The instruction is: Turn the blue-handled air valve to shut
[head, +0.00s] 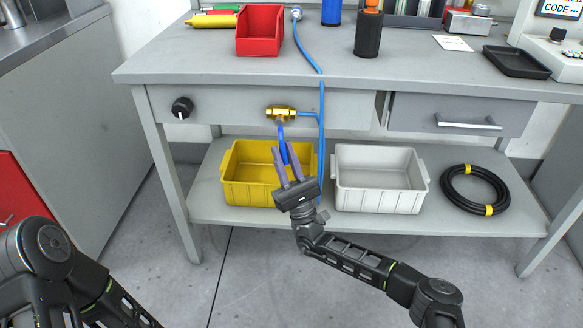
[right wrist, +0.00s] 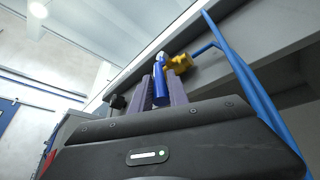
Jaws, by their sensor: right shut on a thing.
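The brass air valve (head: 281,113) is mounted on the front rail of the workbench, its body lying level. Its blue handle (head: 281,133) hangs down from the body, tilted slightly, across the line of the body. My right gripper (head: 288,163) reaches up from below with its two purple-grey fingers on either side of the handle's lower part, shut on it. In the right wrist view the blue handle (right wrist: 160,82) stands between the fingers, with the brass valve (right wrist: 180,63) just beyond. My left arm shows at the lower left of the head view; its gripper is not in view.
A blue hose (head: 321,130) runs from the valve and down the bench front. A black knob (head: 182,107) sits left of the valve. A yellow bin (head: 240,190) and a white bin (head: 378,196) stand on the lower shelf behind my right gripper. A drawer (head: 460,115) is at right.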

